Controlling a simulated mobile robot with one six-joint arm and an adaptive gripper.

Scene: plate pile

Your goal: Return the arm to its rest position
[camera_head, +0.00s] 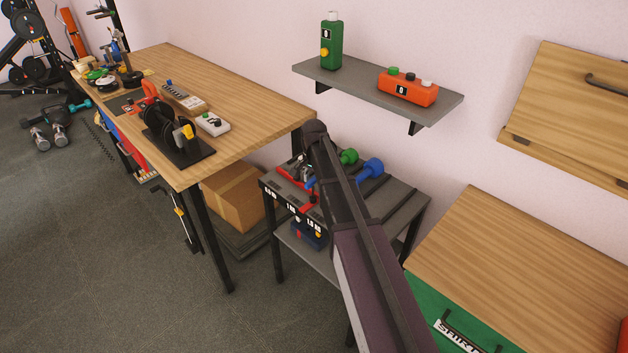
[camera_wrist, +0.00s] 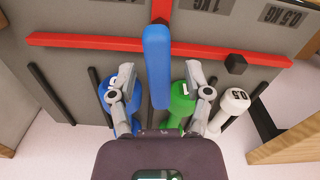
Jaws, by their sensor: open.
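My gripper (camera_head: 306,176) is at the end of my arm, over the small dark rack (camera_head: 405,205) in the head view. In the wrist view my gripper (camera_wrist: 160,70) is open, its two grey fingers spread apart. An upright blue bar (camera_wrist: 157,62) shows between the fingers; I cannot tell how far below them it is. A blue dumbbell (camera_wrist: 104,92) is partly hidden behind the left finger, and a green dumbbell (camera_wrist: 181,104) is beside the right finger. A white dumbbell (camera_wrist: 233,103) lies farther right. My arm hides part of the rack in the head view.
A grey wall shelf (camera_head: 440,102) holds a green bottle (camera_head: 331,46) and an orange box (camera_head: 408,88). A wooden workbench (camera_head: 250,105) with tools stands left; another wooden top (camera_head: 530,270) is right. A cardboard box (camera_head: 233,196) sits beneath the workbench. Floor at lower left is clear.

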